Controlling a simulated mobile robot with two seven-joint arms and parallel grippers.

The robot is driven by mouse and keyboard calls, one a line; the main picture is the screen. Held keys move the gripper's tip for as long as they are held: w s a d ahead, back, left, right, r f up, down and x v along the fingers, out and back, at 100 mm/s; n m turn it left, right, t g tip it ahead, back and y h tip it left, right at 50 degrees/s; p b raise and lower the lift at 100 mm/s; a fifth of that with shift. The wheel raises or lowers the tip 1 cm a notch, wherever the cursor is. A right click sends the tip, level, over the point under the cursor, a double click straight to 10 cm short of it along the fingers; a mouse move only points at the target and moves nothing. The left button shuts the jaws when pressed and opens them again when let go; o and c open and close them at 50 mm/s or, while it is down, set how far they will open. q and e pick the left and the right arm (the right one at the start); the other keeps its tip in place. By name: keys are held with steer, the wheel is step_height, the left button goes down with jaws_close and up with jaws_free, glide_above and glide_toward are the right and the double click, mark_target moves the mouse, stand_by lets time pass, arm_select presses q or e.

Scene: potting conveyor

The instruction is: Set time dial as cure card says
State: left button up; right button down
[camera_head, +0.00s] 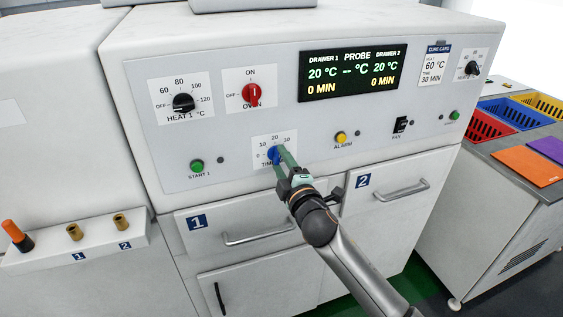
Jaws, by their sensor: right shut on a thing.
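The blue time dial (273,154) sits low in the middle of the oven panel, with marks 0, 10, 20 and 30 showing around it. My right gripper (282,156) is shut on the dial, its green fingers covering part of it. The dial's exact pointer setting is hidden. The cure card (433,66) at the panel's upper right reads HEAT 60 °C and TIME 30 MIN. The display (349,75) shows 20 °C and 0 MIN for both drawers. My left gripper is not in view.
Near the dial are the heat 1 knob (183,102), the red oven switch (251,94), the green start 1 button (197,166) and the yellow alarm button (341,138). Drawer 1 handle (258,234) and drawer 2 handle (402,189) stick out below. Coloured bins stand at right.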

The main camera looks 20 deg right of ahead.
steer(key=m, duration=0.6)
steer(key=shift+f+p, duration=0.1)
steer(key=shift+p, duration=0.3)
steer(key=shift+m, duration=0.3)
steer(key=shift+c, duration=1.4)
jaws_free()
steer(key=s+b, duration=0.1)
steer(key=s, duration=1.1)
steer(key=shift+s+d, duration=0.2)
steer(key=shift+s, duration=0.1)
